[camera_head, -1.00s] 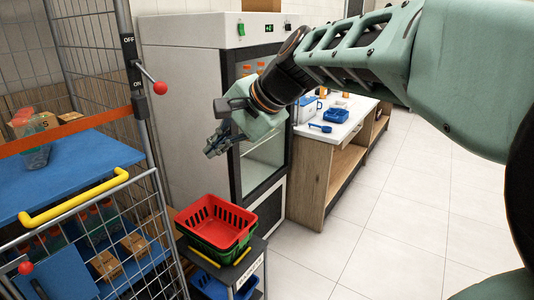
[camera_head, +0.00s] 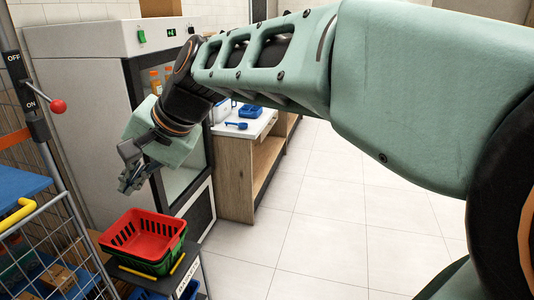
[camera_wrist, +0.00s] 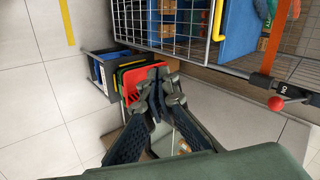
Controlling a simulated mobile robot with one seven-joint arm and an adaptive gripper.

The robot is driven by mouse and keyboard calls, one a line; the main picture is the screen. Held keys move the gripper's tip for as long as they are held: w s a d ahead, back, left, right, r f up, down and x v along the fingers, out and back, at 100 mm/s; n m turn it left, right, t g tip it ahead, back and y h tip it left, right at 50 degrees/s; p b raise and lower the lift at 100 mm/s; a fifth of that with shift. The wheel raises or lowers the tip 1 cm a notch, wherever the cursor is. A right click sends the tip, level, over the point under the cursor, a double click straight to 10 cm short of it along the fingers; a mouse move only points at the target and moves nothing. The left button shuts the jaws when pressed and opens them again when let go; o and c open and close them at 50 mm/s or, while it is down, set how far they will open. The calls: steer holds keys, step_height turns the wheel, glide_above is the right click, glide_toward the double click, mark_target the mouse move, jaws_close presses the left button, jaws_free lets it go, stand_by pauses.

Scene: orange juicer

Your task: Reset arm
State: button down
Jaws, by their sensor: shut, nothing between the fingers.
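My gripper (camera_head: 133,181) hangs from my outstretched arm above the basket stack, in front of the fridge. It is empty and its fingers are shut. It also shows in the wrist view (camera_wrist: 158,118), with its fingers pointing down past the red basket (camera_wrist: 144,82). In the head view the red basket (camera_head: 148,231) sits on a green basket (camera_head: 150,266), below my gripper and apart from it.
A tall fridge (camera_head: 88,92) with a glass door stands behind my gripper. A wooden counter (camera_head: 236,178) with blue items is to its right. A wire cage trolley (camera_head: 52,228) with a yellow handle stands at the left. The tiled floor (camera_head: 330,215) at the right is clear.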

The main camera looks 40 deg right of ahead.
steer(key=s+d+f+n+g+h+p, duration=0.1)
steer(key=s+n+h+p, duration=0.3)
steer(key=s, duration=1.1)
steer(key=f+n+p, duration=0.1)
steer(key=n+p, duration=0.2)
steer(key=n, duration=0.1)
steer(key=shift+f+h+p, duration=0.2)
steer(key=shift+h+p, duration=0.1)
steer(key=shift+s+d, duration=0.1)
